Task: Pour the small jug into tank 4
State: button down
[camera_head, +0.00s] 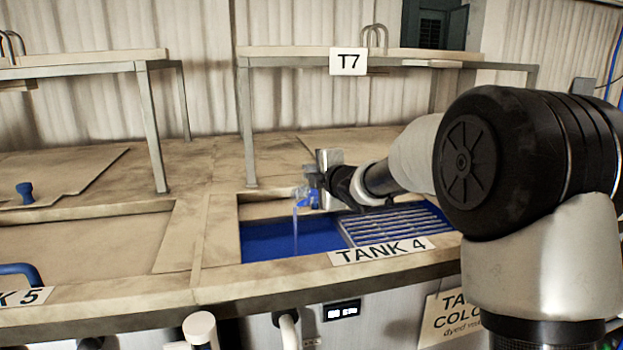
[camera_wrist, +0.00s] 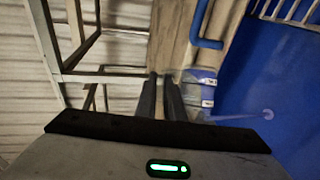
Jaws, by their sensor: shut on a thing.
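The small jug (camera_head: 305,197), clear with blue, is tilted over the left part of tank 4 in the head view. A thin pale stream runs down from it to the blue liquid (camera_head: 270,240) in the tank. My gripper (camera_head: 314,178) is shut on the jug from the right. In the wrist view the jug (camera_wrist: 200,88) is just right of my fingertips (camera_wrist: 163,82), and the stream meets the blue surface (camera_wrist: 285,85). How the fingers meet the jug is partly hidden. The tank is marked by the TANK 4 label (camera_head: 382,250).
A slatted grate (camera_head: 395,225) covers the right part of tank 4. A raised shelf with a T7 sign (camera_head: 348,61) stands behind. A blue handle (camera_wrist: 205,42) shows in the wrist view.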

aim_at(300, 188)
jog(key=shift+s+a+n+t+b, duration=0.5)
jog(key=shift+n+b, duration=0.3)
jog(key=shift+b, duration=3.15)
jog(key=shift+s+a+r+n+t+b, duration=0.3)
jog(key=shift+s+a+n+b, duration=0.3)
jog(key=shift+b, duration=1.9)
jog(key=shift+s+a+n, duration=0.2)
jog(key=shift+n, duration=0.2)
jog(key=shift+s+a+r+n+t, duration=0.2)
jog(key=shift+s+n+t, duration=0.1)
jog(key=shift+n, duration=0.1)
jog(key=shift+f, duration=0.1)
